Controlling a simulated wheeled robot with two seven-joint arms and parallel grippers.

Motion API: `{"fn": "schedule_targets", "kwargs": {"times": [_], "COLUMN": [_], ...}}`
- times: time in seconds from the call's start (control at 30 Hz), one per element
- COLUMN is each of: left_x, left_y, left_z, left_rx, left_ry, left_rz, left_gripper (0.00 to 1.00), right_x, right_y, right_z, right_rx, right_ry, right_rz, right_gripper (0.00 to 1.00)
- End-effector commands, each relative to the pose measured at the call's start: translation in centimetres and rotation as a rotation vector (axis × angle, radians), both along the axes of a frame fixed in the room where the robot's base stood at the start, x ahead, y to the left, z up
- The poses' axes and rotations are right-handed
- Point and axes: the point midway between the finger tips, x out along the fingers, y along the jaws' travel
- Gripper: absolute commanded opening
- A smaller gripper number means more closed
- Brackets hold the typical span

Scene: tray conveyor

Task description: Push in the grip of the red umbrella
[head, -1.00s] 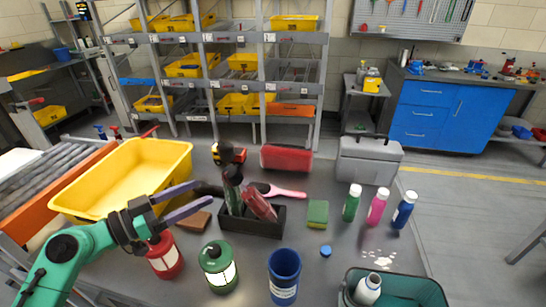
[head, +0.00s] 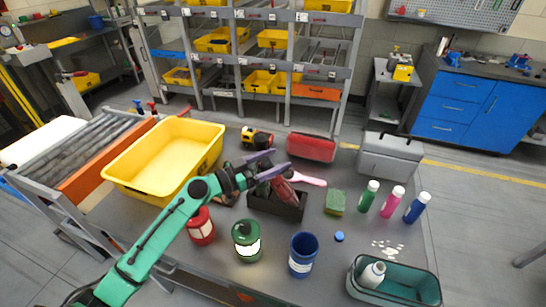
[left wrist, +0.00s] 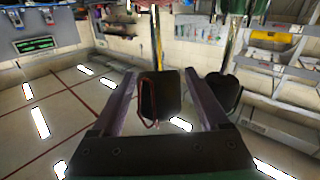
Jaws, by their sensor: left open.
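The red umbrella (head: 285,191) stands tilted in a black holder (head: 290,211) on the table. A darker umbrella (head: 263,189) is beside it, mostly hidden by my left gripper. My left gripper (head: 279,162) is open at the upper ends of the umbrellas. In the left wrist view, a dark grip with a red cord loop (left wrist: 160,98) sits between its two spread fingers, with gaps visible at both sides. A second dark handle (left wrist: 223,92) is outside the right finger. Whether anything touches the grip is unclear. My right gripper is not in view.
A yellow bin (head: 165,160) stands left and a red case (head: 311,147) behind the holder. A green sponge (head: 335,202) and several bottles are to the right.

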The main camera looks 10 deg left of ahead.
Motion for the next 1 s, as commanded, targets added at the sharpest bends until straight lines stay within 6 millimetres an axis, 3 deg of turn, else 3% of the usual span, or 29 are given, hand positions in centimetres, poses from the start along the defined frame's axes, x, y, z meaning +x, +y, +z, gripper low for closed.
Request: {"fn": "schedule_targets", "kwargs": {"times": [0.03,0.07,0.2,0.23,0.27,1.0], "left_x": [-0.02,-0.02,-0.04,-0.04,-0.05,-0.08], "left_y": [0.00,0.00,0.02,0.02,0.02,0.02], "left_z": [-0.04,-0.04,-0.03,-0.03,-0.04,-0.07], "left_rx": [0.000,0.000,-0.001,-0.001,-0.001,-0.002], "left_ry": [0.000,0.000,0.001,0.001,0.001,0.003], "left_rz": [0.000,0.000,0.000,0.000,-0.001,-0.001], "left_gripper": [0.78,0.70,0.17,0.05,0.00,0.00], "right_x": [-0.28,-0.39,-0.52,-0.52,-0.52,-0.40], "right_y": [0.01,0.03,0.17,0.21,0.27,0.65], "right_z": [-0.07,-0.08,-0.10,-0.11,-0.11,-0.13], "right_rx": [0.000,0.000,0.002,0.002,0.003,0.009], "right_ry": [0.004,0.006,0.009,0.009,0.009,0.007], "right_rz": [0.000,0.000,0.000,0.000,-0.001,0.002], "right_gripper": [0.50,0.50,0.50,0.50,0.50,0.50]}}
